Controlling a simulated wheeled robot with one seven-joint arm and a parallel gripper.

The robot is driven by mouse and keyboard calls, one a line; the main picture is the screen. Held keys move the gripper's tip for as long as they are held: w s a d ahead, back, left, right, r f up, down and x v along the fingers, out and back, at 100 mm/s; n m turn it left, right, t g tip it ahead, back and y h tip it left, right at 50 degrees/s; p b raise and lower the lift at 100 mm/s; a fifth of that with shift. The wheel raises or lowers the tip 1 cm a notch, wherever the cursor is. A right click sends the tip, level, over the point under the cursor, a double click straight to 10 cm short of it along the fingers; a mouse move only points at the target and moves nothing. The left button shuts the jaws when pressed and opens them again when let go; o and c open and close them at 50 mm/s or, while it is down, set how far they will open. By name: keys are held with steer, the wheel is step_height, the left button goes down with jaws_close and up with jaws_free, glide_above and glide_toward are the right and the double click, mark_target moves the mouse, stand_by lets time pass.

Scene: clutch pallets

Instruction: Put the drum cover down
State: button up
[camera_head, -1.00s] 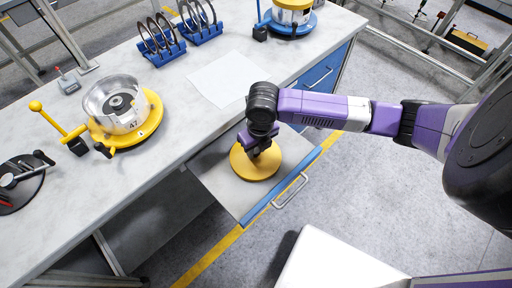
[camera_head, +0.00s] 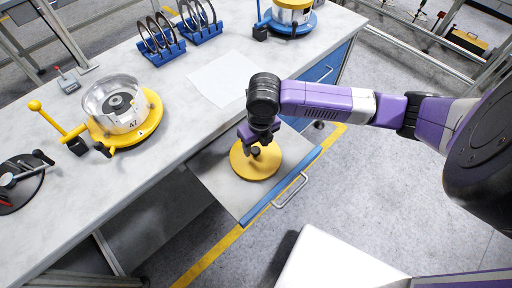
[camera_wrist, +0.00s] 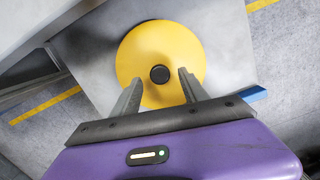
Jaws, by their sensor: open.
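The drum cover (camera_head: 243,166) is a round yellow disc with a dark knob at its centre. It lies flat in the open drawer (camera_head: 230,193) of the workbench. In the wrist view the drum cover (camera_wrist: 185,42) shows whole except where my fingers overlap it, with its black knob (camera_wrist: 160,74) between and just beyond the fingertips. My gripper (camera_head: 258,140) is open above the cover, and in the wrist view its two fingers (camera_wrist: 160,80) stand apart with nothing held between them.
A yellow drum fixture (camera_head: 150,117) with a clear housing stands on the bench (camera_head: 60,225). A white sheet (camera_head: 222,80) lies behind the drawer. Blue racks with rings (camera_head: 165,52) and a blue-based drum (camera_head: 293,22) stand farther back. The drawer handle (camera_head: 290,191) faces the floor.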

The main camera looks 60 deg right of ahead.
mark_target(258, 159)
step_height(258, 159, up, 10)
steer(key=s+f, duration=0.1)
steer(key=w+a+r+m+t+y, duration=0.2)
steer(key=w+a+r+t, duration=0.15)
steer(key=w+a, duration=0.45)
steer(key=w+a+r+m+t+y, duration=0.1)
steer(key=w+a+r+t+y, duration=0.15)
steer(key=w+a+r, duration=0.6)
steer(key=w+a+r+m+t+y, duration=0.2)
steer(key=a+r+m+t+y, duration=0.2)
steer(key=a+r+m+t, duration=0.7)
steer(key=s+d+f+m+g+h, duration=0.15)
steer(key=s+f+m+h, duration=0.65)
steer(key=s+f+m, duration=0.85)
steer(key=s+d+g, duration=0.1)
steer(key=s+d, duration=0.2)
steer(key=s, duration=0.6)
steer(key=s+d+g, duration=0.1)
steer(key=s+d, duration=0.3)
steer(key=s, duration=0.5)
steer(key=shift+s+d, duration=0.2)
steer(key=shift+s, duration=0.15)
